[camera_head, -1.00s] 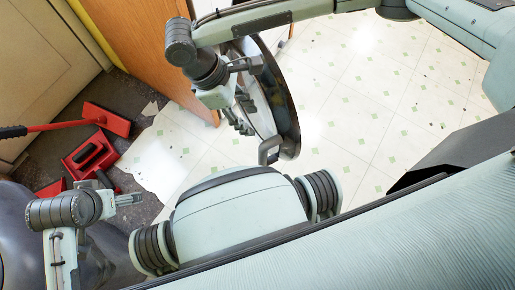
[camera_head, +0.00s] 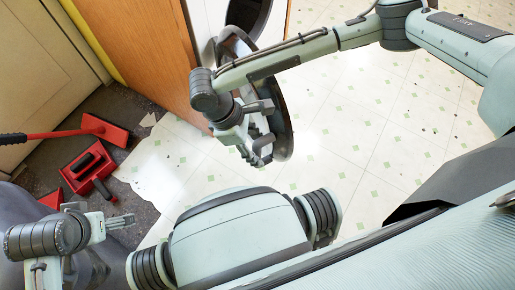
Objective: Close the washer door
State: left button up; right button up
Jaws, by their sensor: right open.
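The washer (camera_head: 205,22) is white and partly in view at the top of the head view, beside the orange panel, with its dark round opening (camera_head: 246,12) showing. The washer door (camera_head: 284,135) is a dark-rimmed disc that stands open, swung out over the floor and seen nearly edge-on. My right gripper (camera_head: 265,134) is open at the near side of the door and overlaps it, hiding part of it. I cannot tell whether they touch. My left gripper (camera_head: 122,221) is at the lower left, far from the door; its fingers are too small to read.
An orange wood panel (camera_head: 145,45) stands left of the washer. A red brush with a long handle (camera_head: 105,130) and a red tool (camera_head: 88,168) lie on dark bare floor at left. Pale tiled floor (camera_head: 340,130) is free to the right of the door.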

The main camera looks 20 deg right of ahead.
jog(key=shift+d+f, duration=0.1)
jog(key=shift+f, duration=0.25)
grip_shut()
